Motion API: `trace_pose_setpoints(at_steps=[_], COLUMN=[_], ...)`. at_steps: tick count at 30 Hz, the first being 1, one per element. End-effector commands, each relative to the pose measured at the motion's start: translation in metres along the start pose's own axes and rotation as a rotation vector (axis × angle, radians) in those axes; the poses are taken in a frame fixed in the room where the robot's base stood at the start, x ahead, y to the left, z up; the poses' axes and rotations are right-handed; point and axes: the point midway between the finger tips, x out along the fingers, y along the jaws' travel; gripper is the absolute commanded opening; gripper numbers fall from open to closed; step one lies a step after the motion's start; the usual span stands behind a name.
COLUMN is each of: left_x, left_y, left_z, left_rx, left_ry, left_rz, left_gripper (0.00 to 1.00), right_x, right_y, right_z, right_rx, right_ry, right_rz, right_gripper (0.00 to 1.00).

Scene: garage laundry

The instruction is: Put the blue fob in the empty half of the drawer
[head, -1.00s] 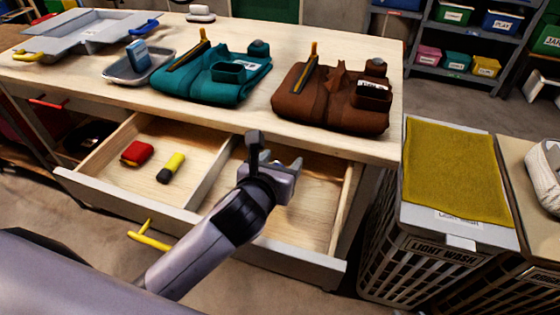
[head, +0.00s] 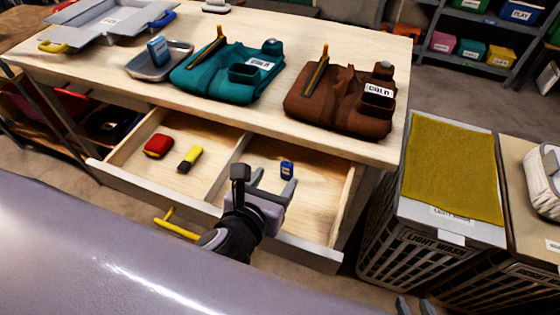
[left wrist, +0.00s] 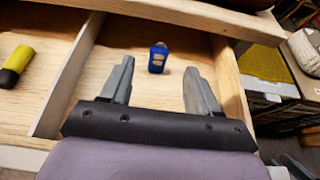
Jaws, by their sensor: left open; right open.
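The blue fob (head: 287,170) lies in the right half of the open drawer (head: 130,187), and nothing else lies in that half. In the left wrist view the fob (left wrist: 158,58) lies beyond my fingertips, on the drawer floor, apart from both fingers. My left gripper (head: 270,178) is open and empty over the right half, just in front of the fob; its spread fingers also show in the left wrist view (left wrist: 160,75). My right gripper (head: 415,306) shows only as fingertips at the bottom edge.
The left half holds a red item (head: 158,146) and a yellow-and-black item (head: 190,158). A divider (head: 225,168) separates the halves. The tabletop (head: 270,122) overhangs the drawer's back. A laundry hamper (head: 415,245) stands to the right.

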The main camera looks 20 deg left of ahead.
Motion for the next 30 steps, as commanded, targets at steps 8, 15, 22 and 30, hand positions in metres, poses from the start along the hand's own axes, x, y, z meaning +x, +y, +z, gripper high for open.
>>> trace_pose_setpoints(at_steps=[8,15,22,30], left_x=[-0.017,-0.017,-0.017,-0.017], left_y=[0.000,0.000,0.000,0.000], left_z=[0.001,0.000,0.000,0.000], left_rx=[-0.001,-0.001,-0.001,-0.001], left_ry=[-0.001,-0.001,-0.001,0.000], left_rz=[-0.001,-0.001,-0.001,-0.001], left_gripper=[0.61,0.61,0.61,0.61], right_x=[-0.006,-0.006,-0.006,-0.006], right_y=[-0.001,-0.002,-0.002,-0.001], right_z=[-0.008,-0.008,-0.009,-0.012], right_rx=[-0.001,-0.002,-0.003,-0.006], right_ry=[-0.001,0.000,0.001,0.006], right_rz=[-0.001,-0.003,-0.004,-0.004], right_gripper=[0.43,0.43,0.43,0.43])
